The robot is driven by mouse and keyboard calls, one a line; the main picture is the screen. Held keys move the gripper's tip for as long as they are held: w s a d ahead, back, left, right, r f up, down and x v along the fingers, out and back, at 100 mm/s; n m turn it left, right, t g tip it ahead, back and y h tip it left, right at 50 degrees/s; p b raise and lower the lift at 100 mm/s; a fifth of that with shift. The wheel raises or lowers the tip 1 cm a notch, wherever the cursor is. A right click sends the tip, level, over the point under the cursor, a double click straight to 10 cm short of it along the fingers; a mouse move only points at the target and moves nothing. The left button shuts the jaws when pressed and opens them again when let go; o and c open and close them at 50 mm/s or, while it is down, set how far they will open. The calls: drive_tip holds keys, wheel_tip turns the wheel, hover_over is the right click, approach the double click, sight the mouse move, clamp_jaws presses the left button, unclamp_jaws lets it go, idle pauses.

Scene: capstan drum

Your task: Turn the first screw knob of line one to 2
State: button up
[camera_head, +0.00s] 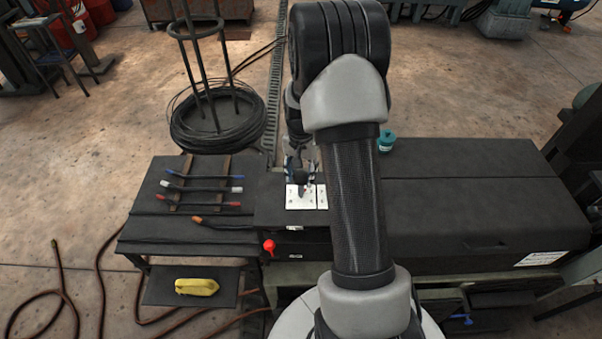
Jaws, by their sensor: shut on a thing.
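My gripper (300,176) is at the white panel (301,199) in the middle of the dark machine top. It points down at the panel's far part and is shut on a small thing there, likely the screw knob. The knob itself is hidden by the fingers, and its number or pointer is too small to read. A small red and dark mark shows on the panel just below the fingers. My arm covers the right side of the panel area.
Tools with blue, white, red and orange ends lie on the left bench (150,225). A red knob (269,247) sticks out at the machine's front. A teal container (386,141) stands behind my arm. A yellow object (197,287) lies on the lower shelf. The dark cover (470,210) at right is clear.

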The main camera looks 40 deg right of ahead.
drive_tip(key=n, duration=0.6)
drive_tip(key=shift+n, duration=0.3)
idle(0.5)
drive_tip(key=o, duration=1)
drive_tip(key=shift+o, duration=0.2)
wheel_tip(320, 180, up, 12)
